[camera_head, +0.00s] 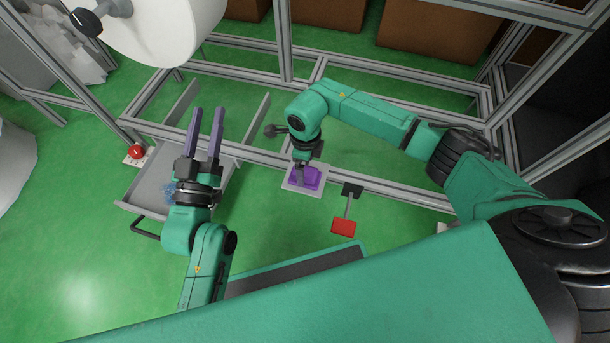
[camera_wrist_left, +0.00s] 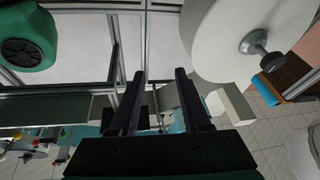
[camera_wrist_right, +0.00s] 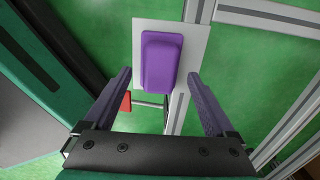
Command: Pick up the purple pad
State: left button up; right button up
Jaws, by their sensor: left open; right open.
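The purple pad (camera_head: 306,177) sits on a small white plate (camera_head: 290,186) fixed at the metal frame. In the right wrist view the pad (camera_wrist_right: 160,62) lies on the white plate (camera_wrist_right: 206,40), ahead of and between the open fingers. My right gripper (camera_head: 302,178) points down over the pad and hides part of it; its fingers in the right wrist view (camera_wrist_right: 165,100) are apart and empty. My left gripper (camera_head: 205,112) is open and empty, raised over the grey drawer, with its fingers pointing away from me; it also shows in the left wrist view (camera_wrist_left: 160,75).
A grey drawer (camera_head: 140,187) stands open at left, holding something blue. A red button (camera_head: 136,152) is beside it. A red flap (camera_head: 344,227) on a lever is right of the pad. Metal rails (camera_head: 400,190) run behind; a big white roll (camera_head: 160,30) hangs upper left.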

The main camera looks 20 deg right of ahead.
jog(key=shift+f+b, duration=0.45)
jog(key=shift+f, duration=0.4)
jog(key=shift+f+b, duration=0.3)
jog(key=shift+f, duration=0.35)
pick_arm(q)
notch_tip(320, 180, up, 17)
jog(key=s+a+m+t+h, duration=0.1)
jog(key=a+t+h, duration=0.1)
jog(key=t, duration=0.3)
jog(key=shift+s+m+t, duration=0.2)
jog(key=shift+m+t, duration=0.1)
jog(key=shift+m, duration=0.1)
pick_arm(e)
grip_shut()
